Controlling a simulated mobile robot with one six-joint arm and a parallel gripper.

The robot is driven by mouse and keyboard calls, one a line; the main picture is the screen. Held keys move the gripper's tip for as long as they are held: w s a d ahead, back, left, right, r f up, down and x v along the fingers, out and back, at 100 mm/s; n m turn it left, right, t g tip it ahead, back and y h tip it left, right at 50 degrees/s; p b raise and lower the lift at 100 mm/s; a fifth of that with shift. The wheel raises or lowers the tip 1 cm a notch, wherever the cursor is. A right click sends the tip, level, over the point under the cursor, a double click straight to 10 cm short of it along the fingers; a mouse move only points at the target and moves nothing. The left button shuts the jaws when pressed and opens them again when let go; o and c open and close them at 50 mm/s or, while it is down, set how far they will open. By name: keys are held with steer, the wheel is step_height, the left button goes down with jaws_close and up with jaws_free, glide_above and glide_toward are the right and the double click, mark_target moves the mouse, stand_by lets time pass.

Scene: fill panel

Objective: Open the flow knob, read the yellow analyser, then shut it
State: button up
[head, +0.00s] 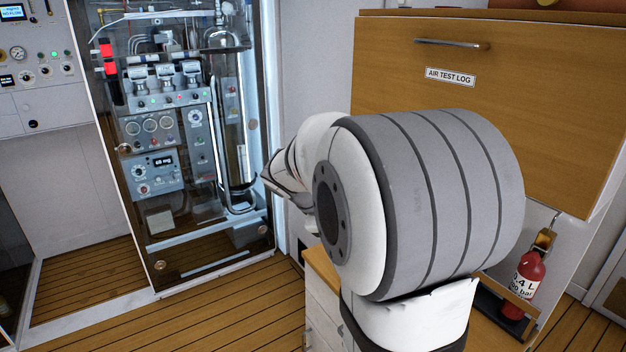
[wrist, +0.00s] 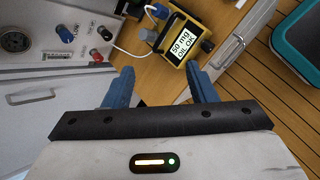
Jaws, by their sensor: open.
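The yellow analyser (wrist: 196,22) lies on the wooden top in the wrist view, its tilted display appearing to read "50 mg OIL OK". A white cable runs from it toward the grey panel (wrist: 40,55). In the head view my arm hides the analyser and this panel.
A glass-fronted equipment cabinet (head: 150,240) stands left. A small display (head: 12,13) at top left appears to read "NO FLOW". A wooden "AIR TEST LOG" front (head: 390,75) is behind my arm. A red cylinder (head: 528,278) stands right. A teal-edged case (wrist: 300,45) lies right.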

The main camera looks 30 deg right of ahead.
steer(key=w+d+f+n+h+b, duration=0.1)
steer(key=w+d+f+n+h, duration=0.1)
steer(key=w+d, duration=0.4)
steer(key=w+d+f+n+h+b, duration=0.1)
steer(key=w+d+f+n+h, duration=0.2)
steer(key=d, duration=1.2)
steer(key=w+d+f+n+h+b, duration=0.1)
steer(key=w+d+f+n+h, duration=0.1)
steer(key=w+d+n+h, duration=0.2)
steer(key=w+d+n, duration=0.3)
steer(key=w+d, duration=0.2)
steer(key=d, duration=0.1)
steer(key=shift+d+f+h+b, duration=0.2)
steer(key=shift+d+h+b, duration=0.15)
steer(key=shift+h+b, duration=0.05)
steer(key=shift+w, duration=0.1)
steer(key=shift+c, duration=0.3)
steer(key=c, duration=0.9)
